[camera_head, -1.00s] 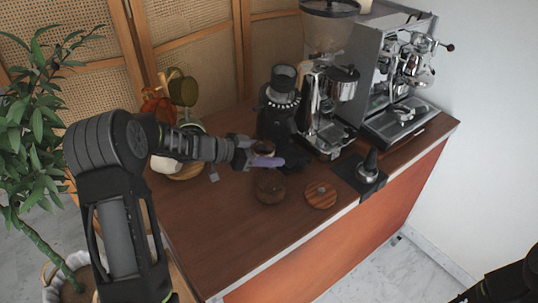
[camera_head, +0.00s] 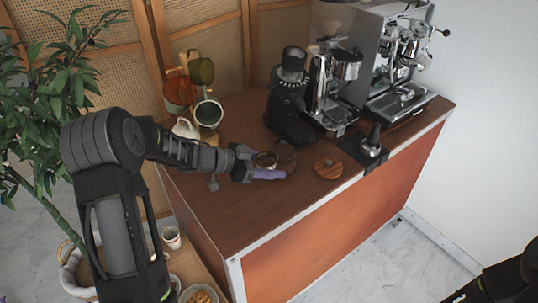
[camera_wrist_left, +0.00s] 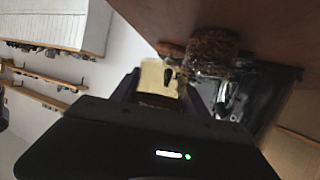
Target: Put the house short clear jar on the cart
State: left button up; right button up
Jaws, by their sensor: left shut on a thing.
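The left gripper (camera_head: 262,166) is low over the cart top (camera_head: 225,205). It is shut on what looks like the short clear jar (camera_head: 263,160), mostly hidden by the purple near finger. In the left wrist view a pale and dark thing (camera_wrist_left: 160,78) shows between the fingers; its outline is unclear. A round container of brown contents (camera_head: 286,156) stands just behind and right of the gripper, and it also shows in the left wrist view (camera_wrist_left: 213,46). I cannot tell whether the held jar touches the cart. The right gripper is not in view.
A round wooden lid (camera_head: 328,168) lies to the right, with a tamper (camera_head: 371,142) on a dark mat. A black grinder (camera_head: 290,110), a steel grinder (camera_head: 335,90) and the espresso machine (camera_head: 398,60) stand behind. Mugs (camera_head: 207,114) hang at left. The front-left cart top is clear.

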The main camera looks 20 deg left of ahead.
pick_arm(q)
jog(key=shift+m+g+h, duration=0.3)
jog(key=shift+m+g, duration=0.1)
jog(key=s+d+f+b, duration=0.1)
jog(key=s+d, duration=0.1)
jog(key=s, duration=0.1)
jog(key=s+d+f+b, duration=0.1)
jog(key=s+f, duration=0.1)
jog(key=s, duration=0.2)
jog(key=s+d+f+b, duration=0.2)
jog(key=s, duration=0.2)
jog(key=shift+s+d, duration=0.2)
jog(key=shift+d, duration=0.15)
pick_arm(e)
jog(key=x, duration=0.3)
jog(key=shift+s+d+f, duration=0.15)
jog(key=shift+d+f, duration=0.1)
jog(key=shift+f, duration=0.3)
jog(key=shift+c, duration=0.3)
